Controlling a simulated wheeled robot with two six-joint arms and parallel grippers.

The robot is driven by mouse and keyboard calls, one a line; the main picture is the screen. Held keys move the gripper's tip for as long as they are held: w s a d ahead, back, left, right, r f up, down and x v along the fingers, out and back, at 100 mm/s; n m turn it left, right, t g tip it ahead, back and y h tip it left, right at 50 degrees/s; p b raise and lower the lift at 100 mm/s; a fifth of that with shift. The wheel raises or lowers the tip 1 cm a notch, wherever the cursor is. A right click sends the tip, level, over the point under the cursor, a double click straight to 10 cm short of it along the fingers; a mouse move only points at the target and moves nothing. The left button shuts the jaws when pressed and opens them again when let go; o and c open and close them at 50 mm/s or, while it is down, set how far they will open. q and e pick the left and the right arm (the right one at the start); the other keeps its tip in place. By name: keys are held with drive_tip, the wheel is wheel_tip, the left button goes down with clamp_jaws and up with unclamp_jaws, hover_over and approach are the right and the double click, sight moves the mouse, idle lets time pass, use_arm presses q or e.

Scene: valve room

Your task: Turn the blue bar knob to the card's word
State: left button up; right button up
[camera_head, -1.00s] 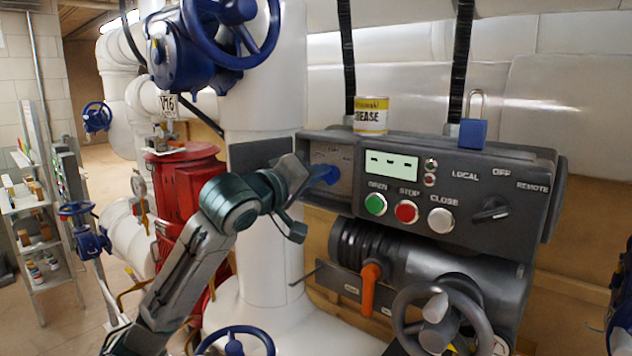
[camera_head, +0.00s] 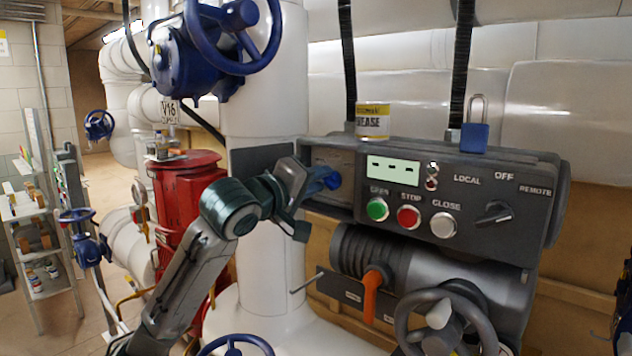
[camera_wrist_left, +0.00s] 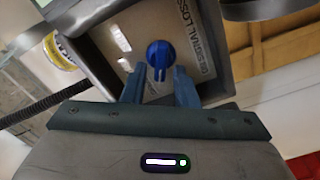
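The blue bar knob (camera_head: 334,180) sits on the grey recessed panel at the left end of the control box. In the left wrist view the knob (camera_wrist_left: 160,55) is round with a raised bar running roughly up and down the picture. My left gripper (camera_head: 318,180) is at the knob, partly covering it. Its fingers (camera_wrist_left: 160,85) are apart, and the knob shows between and just beyond their tips; I cannot tell whether they touch it. Position words near the knob are too small to read. I cannot make out a card's word.
The control box (camera_head: 520,165) has green, red and white buttons and a black selector. A grease can (camera_head: 372,121) and blue padlock (camera_head: 474,138) are on top. Below are an orange lever (camera_head: 371,295) and a grey handwheel (camera_head: 440,318). A white pipe (camera_head: 265,100) stands behind my arm.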

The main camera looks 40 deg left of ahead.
use_arm(q)
drive_tip(key=shift+o, duration=0.2)
drive_tip(key=shift+s+f+b, duration=0.1)
drive_tip(key=shift+s+b, duration=0.45)
drive_tip(key=s+b, duration=0.6)
drive_tip(key=s, duration=0.3)
drive_tip(key=shift+s+a+b, duration=0.35)
drive_tip(key=shift+a+b, duration=0.05)
drive_tip(key=shift+a, duration=0.05)
